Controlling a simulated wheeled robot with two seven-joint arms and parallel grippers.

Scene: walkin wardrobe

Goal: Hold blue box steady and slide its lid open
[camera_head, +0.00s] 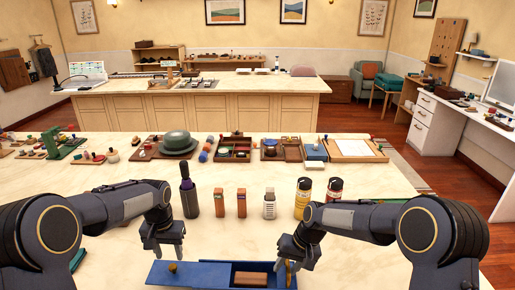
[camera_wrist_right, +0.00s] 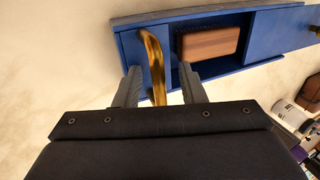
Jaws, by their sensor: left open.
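The blue box (camera_head: 232,280) lies at the front of the near table. Its blue lid (camera_head: 185,273) is slid out to the left, with a gold knob (camera_head: 173,267) on it. The open part shows a brown block (camera_head: 250,279) inside, also seen in the right wrist view (camera_wrist_right: 208,42). My left gripper (camera_head: 164,255) is open and empty, just above and beside the knob. My right gripper (camera_head: 291,262) is at the box's right end. Its fingers (camera_wrist_right: 160,80) stand on both sides of a gold handle (camera_wrist_right: 154,62); whether they press on it is unclear.
A dark bottle (camera_head: 189,192), two small orange-brown boxes, a white bottle (camera_head: 269,203) and two jars (camera_head: 303,198) stand in a row behind the blue box. Trays and a green hat (camera_head: 177,143) lie along the far edge. The tabletop left of the box is mostly clear.

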